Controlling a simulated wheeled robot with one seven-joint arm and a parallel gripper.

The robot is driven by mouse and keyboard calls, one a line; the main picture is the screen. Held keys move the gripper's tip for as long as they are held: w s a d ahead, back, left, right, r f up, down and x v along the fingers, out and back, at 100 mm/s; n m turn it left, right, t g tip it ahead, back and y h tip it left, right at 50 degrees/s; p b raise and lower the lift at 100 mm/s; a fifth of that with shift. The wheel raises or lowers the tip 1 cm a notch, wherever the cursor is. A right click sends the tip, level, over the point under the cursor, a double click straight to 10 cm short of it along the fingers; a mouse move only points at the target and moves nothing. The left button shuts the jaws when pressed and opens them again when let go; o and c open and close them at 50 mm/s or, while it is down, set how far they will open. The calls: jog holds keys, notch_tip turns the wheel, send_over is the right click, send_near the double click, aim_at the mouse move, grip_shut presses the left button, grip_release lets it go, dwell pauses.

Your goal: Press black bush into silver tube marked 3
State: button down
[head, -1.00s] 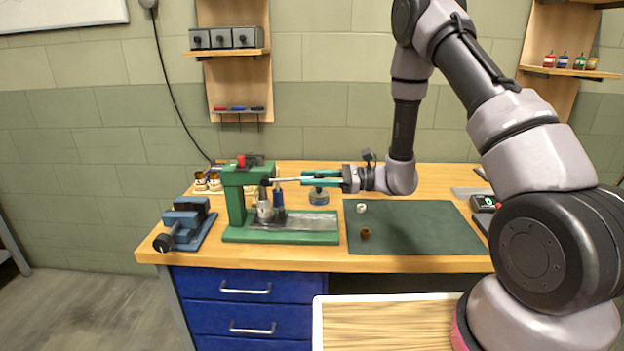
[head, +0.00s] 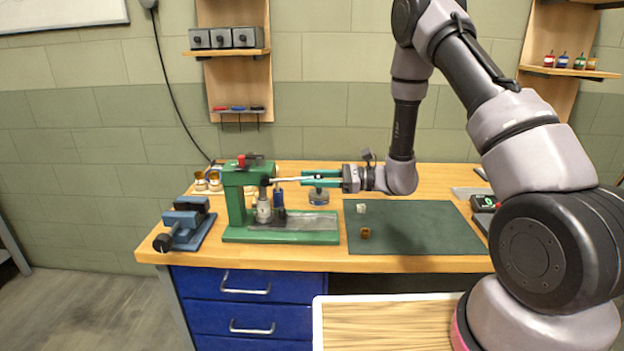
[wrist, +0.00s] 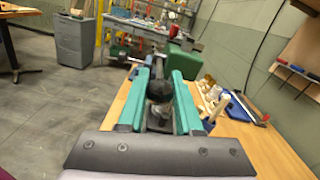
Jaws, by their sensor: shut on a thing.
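The silver tube (head: 263,210) stands upright on the base of the green press (head: 236,204), under its head. I cannot read a number on it. I cannot make out the black bush for certain; the top of the tube is hard to see at this size. My gripper (head: 308,181) has teal fingers and is level, to the right of the press. It is shut on the end of the press's silver lever (head: 284,180). In the wrist view a dark knob-like end (wrist: 159,90) sits between the fingers.
A green mat (head: 420,235) right of the press carries a white bush (head: 361,208) and a brown bush (head: 365,233). A blue vise (head: 184,226) stands at the left. A blue-topped tool (head: 278,197) stands by the tube; a small jar (head: 318,197) stands behind. The mat's right part is clear.

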jog(key=shift+f, duration=0.1)
jog(key=shift+f, duration=0.15)
dwell(0.3)
jog(key=c, duration=0.6)
grip_release()
jog(key=shift+d, duration=0.1)
jog(key=d, duration=1)
jog(key=shift+d, duration=0.35)
